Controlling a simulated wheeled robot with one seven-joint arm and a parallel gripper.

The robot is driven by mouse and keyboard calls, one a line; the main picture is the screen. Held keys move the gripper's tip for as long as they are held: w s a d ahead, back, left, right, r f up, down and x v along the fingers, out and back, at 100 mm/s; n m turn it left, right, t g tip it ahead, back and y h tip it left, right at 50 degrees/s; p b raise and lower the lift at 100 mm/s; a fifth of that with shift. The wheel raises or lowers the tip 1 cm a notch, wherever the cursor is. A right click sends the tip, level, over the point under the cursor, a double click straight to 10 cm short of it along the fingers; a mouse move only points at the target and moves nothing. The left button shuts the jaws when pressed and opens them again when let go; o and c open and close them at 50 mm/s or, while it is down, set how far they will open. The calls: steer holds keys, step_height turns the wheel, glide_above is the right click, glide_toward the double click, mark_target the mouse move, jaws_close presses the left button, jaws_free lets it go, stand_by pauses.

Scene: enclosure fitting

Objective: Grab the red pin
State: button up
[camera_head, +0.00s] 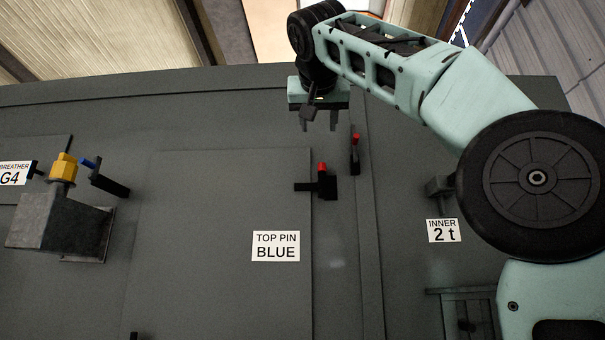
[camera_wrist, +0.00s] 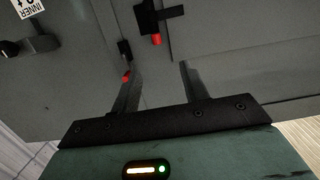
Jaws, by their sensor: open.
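Two red-tipped pins show on the grey enclosure. One red pin (camera_head: 322,168) stands in a black bracket (camera_head: 325,188) on the panel edge; it also shows in the wrist view (camera_wrist: 157,40). The other red pin (camera_head: 356,139) is on a narrow black holder further right; in the wrist view its red tip (camera_wrist: 126,77) is beside the left finger. My gripper (camera_head: 318,123) is open and empty, fingers pointing toward the enclosure. In the head view it is above the bracketed pin, apart from it. In the wrist view that pin lies ahead of the gap between the fingertips (camera_wrist: 158,68).
A blue pin (camera_head: 89,163) on a black bracket and a yellow fitting (camera_head: 64,167) on a grey box (camera_head: 60,225) are at the left. A "TOP PIN BLUE" label (camera_head: 276,246) is on the panel. An "INNER 2 t" label (camera_head: 443,231) is at the right, by a dark knob.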

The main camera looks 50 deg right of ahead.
steer(key=p, duration=0.4)
glide_toward(322, 165)
steer(key=r+x, duration=0.1)
steer(key=x, duration=0.2)
steer(key=p+x, duration=0.2)
steer(key=x, duration=0.1)
steer(key=p+x, duration=0.2)
steer(key=shift+w+d+f, duration=0.1)
steer(key=shift+w+f, duration=0.05)
steer(key=shift+f, duration=0.25)
steer(key=shift+w+d+f, duration=0.1)
steer(key=shift+d+f, duration=0.05)
steer(key=shift+d, duration=0.05)
jaws_close()
